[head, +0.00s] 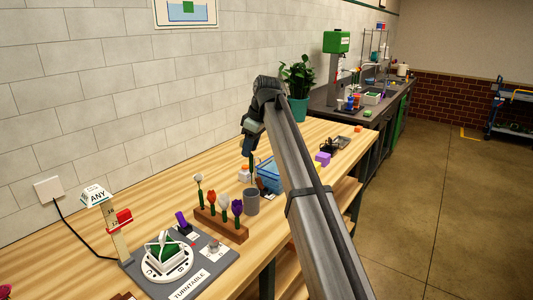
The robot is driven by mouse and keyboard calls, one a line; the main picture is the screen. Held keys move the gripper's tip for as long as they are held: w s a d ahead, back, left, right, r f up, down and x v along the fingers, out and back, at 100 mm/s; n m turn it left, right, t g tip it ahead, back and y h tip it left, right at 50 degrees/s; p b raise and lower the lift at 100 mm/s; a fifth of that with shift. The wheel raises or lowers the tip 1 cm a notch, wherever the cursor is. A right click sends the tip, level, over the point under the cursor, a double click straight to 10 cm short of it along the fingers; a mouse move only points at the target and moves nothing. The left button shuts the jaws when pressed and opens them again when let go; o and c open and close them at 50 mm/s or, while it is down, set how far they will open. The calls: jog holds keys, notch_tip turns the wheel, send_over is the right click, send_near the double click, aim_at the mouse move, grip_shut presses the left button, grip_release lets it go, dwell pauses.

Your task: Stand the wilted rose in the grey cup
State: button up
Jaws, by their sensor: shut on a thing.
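The grey cup (251,202) stands upright on the wooden table, just right of the brown flower rack (222,227). My gripper (249,153) points down above and behind the cup, well clear of its rim. It is shut on a thin dark stem that hangs below the fingers toward the cup; I take this for the wilted rose (252,172). Its bloom is hidden or too small to make out. Whether the stem's lower end is over the cup or behind it, I cannot tell.
Several flowers stand in the rack, including a red one (210,197) and a purple one (237,208). A blue basket (269,175) and a small white-and-orange jar (244,174) are close behind the cup. The turntable station (168,258) is at front left. A purple block (322,159) lies farther right.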

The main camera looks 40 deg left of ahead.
aim_at(250, 163)
jog(key=shift+s+a, duration=0.15)
jog(key=shift+f, duration=3.15)
dwell(4.7)
